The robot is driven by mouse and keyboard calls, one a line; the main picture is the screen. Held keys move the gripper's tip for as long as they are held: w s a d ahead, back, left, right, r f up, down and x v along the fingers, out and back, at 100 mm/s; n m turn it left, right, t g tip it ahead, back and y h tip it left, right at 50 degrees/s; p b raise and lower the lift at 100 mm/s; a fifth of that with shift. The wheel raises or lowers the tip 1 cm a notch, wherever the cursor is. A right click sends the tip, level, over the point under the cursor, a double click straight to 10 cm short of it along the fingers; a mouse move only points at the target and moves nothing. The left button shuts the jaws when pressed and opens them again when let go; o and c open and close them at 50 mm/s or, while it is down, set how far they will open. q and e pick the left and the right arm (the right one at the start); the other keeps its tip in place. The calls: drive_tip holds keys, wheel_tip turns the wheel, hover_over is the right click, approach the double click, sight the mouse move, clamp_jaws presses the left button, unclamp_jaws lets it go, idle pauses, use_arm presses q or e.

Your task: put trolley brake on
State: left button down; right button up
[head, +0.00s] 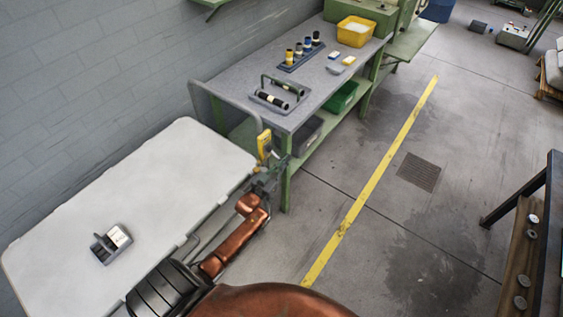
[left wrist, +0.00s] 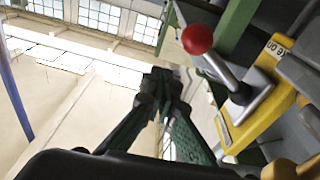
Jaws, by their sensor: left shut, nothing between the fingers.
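The trolley (head: 150,165) has a pale flat top and a grey push handle (head: 215,100) at its far end. A yellow brake bracket (head: 264,145) is fixed by that end. In the left wrist view the yellow bracket (left wrist: 262,95) carries a metal lever (left wrist: 222,72) with a red ball knob (left wrist: 197,39). The lever slants up and left from its pivot. My left gripper (head: 275,165) is beside the bracket. In the left wrist view its fingertips (left wrist: 160,82) are together and empty, left of and below the knob, with no clear contact. My right gripper is out of view.
A small grey holder (head: 111,243) sits on the trolley top. Open floor with a yellow line (head: 370,180) lies to the right.

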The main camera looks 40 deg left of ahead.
use_arm(q)
drive_tip(key=s, duration=1)
drive_tip(key=shift+a+f, duration=0.2)
drive_tip(key=shift+f, duration=0.2)
drive_tip(key=s+d+f+g, duration=0.1)
drive_tip(key=s+f+g, duration=0.35)
drive_tip(key=f, duration=0.75)
drive_tip(key=s+d+f+g, duration=0.2)
drive_tip(key=s+f, duration=0.6)
drive_tip(key=f, duration=0.4)
drive_tip(key=s+d+f+g, duration=0.1)
drive_tip(key=s+f+g, duration=0.35)
drive_tip(key=f, duration=0.75)
drive_tip(key=s+d+f+g, duration=0.2)
drive_tip(key=s+f, duration=0.3)
drive_tip(key=s, duration=0.7)
drive_tip(key=s+d+f+m+g, duration=0.1)
drive_tip(key=s+d+f+g, duration=0.2)
drive_tip(key=s, duration=1)
drive_tip(key=s+d+f+g, duration=0.3)
drive_tip(key=s+f, duration=0.6)
drive_tip(key=s, duration=0.3)
drive_tip(key=shift+s+d+f+m, duration=0.15)
drive_tip(key=shift+d+f+m, duration=0.1)
drive_tip(key=shift+m, duration=0.15)
